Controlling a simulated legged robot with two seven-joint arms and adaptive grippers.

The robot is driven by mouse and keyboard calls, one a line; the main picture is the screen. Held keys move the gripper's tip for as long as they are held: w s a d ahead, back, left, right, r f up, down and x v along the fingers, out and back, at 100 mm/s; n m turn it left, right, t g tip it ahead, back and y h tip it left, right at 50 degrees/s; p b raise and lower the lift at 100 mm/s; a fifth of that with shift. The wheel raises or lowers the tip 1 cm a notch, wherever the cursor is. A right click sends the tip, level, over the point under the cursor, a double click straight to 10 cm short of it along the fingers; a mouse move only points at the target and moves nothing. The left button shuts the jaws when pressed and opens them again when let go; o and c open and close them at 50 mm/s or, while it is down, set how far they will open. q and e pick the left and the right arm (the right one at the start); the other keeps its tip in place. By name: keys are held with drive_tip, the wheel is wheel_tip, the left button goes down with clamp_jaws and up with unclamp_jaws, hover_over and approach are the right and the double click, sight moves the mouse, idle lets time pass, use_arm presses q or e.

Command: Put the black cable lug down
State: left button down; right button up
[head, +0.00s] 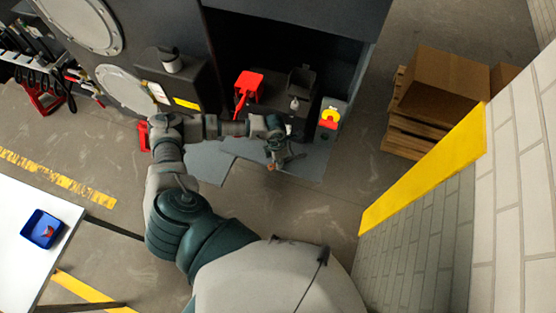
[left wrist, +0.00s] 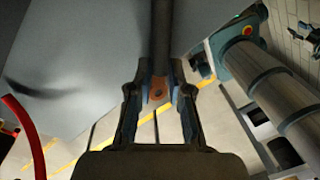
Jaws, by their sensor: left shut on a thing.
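My left gripper (head: 277,157) is in front of the dark open bay of the chassis. In the left wrist view, its two fingers are closed in on the black cable lug (left wrist: 157,91), whose copper-coloured end with a hole shows between the fingertips. A thick black cable (left wrist: 161,40) runs from the lug up to the top of that view. In the head view the lug is only a small orange-brown spot under the gripper. My right gripper does not show.
A red cable (left wrist: 30,137) curves at left in the wrist view. Cardboard boxes (head: 443,84) and a brick wall (head: 420,220) stand at right.

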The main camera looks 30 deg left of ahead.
use_arm(q)
drive_tip(key=shift+a, duration=0.15)
drive_tip(key=c, duration=1.3)
unclamp_jaws()
drive_tip(key=shift+a, duration=0.15)
drive_tip(key=shift+o, duration=1.1)
drive_tip(key=shift+d, duration=0.25)
drive_tip(key=shift+d+r, duration=0.1)
drive_tip(key=shift+r, duration=0.15)
wheel_tip(320, 180, up, 12)
drive_tip(key=a+b, duration=0.1)
drive_tip(key=shift+w+f, duration=0.2)
drive_tip(key=shift+w, duration=0.1)
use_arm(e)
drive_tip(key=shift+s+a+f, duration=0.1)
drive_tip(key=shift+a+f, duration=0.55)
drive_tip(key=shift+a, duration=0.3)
